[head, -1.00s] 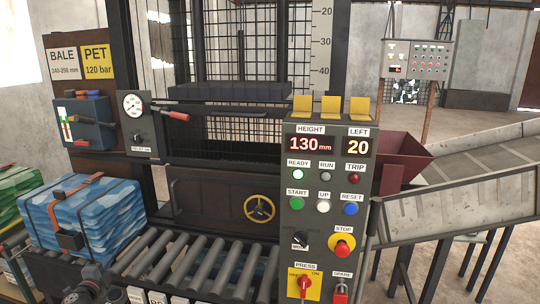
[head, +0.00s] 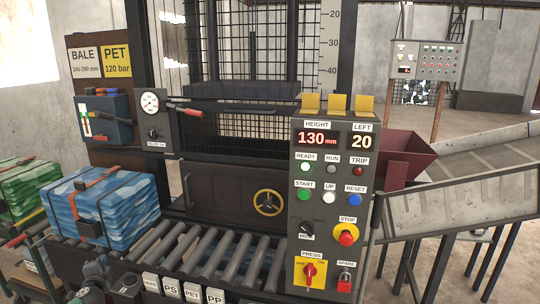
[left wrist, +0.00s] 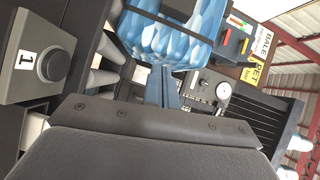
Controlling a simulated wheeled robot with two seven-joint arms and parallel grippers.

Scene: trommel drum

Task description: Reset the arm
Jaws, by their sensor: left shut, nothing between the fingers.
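My left gripper (left wrist: 163,86) shows in the left wrist view as two bluish-grey fingers, shut together and empty. They point toward a strapped blue bale (left wrist: 170,38), and I cannot tell whether they touch it. In the head view, dark parts of my left arm (head: 92,286) show at the bottom left, in front of the roller bed; the fingertips are hard to make out there. The blue bale (head: 106,208) sits at the left end of the rollers (head: 205,250). My right gripper is not in view.
A control panel (head: 335,205) reads height 130 mm and left 20. A handwheel (head: 268,202) is on the press door. A red-tipped lever (head: 192,113) sticks out by the gauge (head: 150,103). A green bale (head: 28,185) stands far left. A grey box with a round button (left wrist: 52,66) is near the wrist.

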